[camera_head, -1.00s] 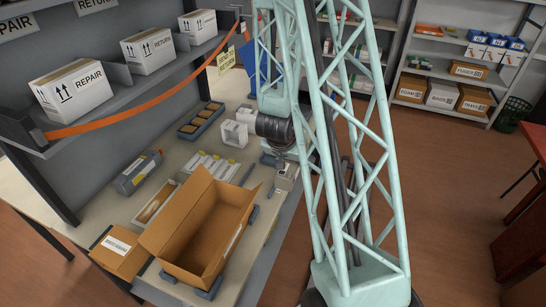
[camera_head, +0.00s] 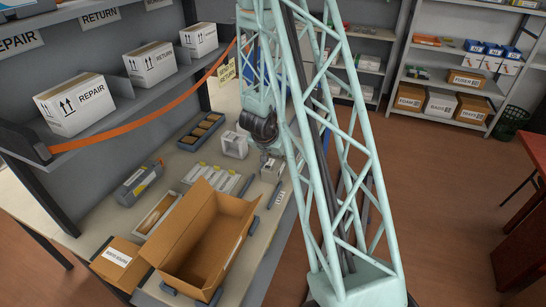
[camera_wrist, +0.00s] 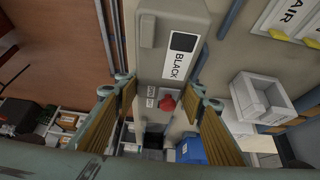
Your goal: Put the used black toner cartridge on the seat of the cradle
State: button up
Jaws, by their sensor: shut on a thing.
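The used black toner cartridge (camera_wrist: 152,60) is a grey block with a white BLACK label and a dark square, between my fingers in the wrist view. My gripper (camera_wrist: 160,88) is shut on it, one ribbed finger on each side. A red knob shows between the fingers at its near end. In the head view the cartridge (camera_head: 271,171) shows as a small grey block below my dark wrist, near the bench's right edge; the fingers are hard to make out there. A white open frame, which looks like the cradle (camera_head: 235,145), stands just left; it also shows in the wrist view (camera_wrist: 262,103).
An open cardboard box (camera_head: 205,240) stands at the front of the bench. A grey cartridge (camera_head: 139,185) lies at the left. Several yellow-tagged pale items (camera_head: 213,180) lie between. A blue-grey tray (camera_head: 201,130) is behind. A shelf (camera_head: 110,105) with white boxes overhangs the left.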

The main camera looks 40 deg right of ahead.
aim_at(273, 157)
jog(key=w, duration=0.2)
jog(key=w+d, duration=0.1)
jog(key=w, duration=0.1)
jog(key=shift+w+d+f+p, duration=0.15)
jog(key=shift+w+f+p, duration=0.05)
jog(key=shift+w+p, duration=0.15)
jog(key=shift+f, duration=0.1)
jog(key=shift+f+b, duration=0.45)
jog(key=shift+f, duration=1.2)
jog(key=shift+f, duration=0.15)
jog(key=o, duration=1)
jog(key=shift+p+v, duration=1.1)
jog(key=shift+v, duration=5)
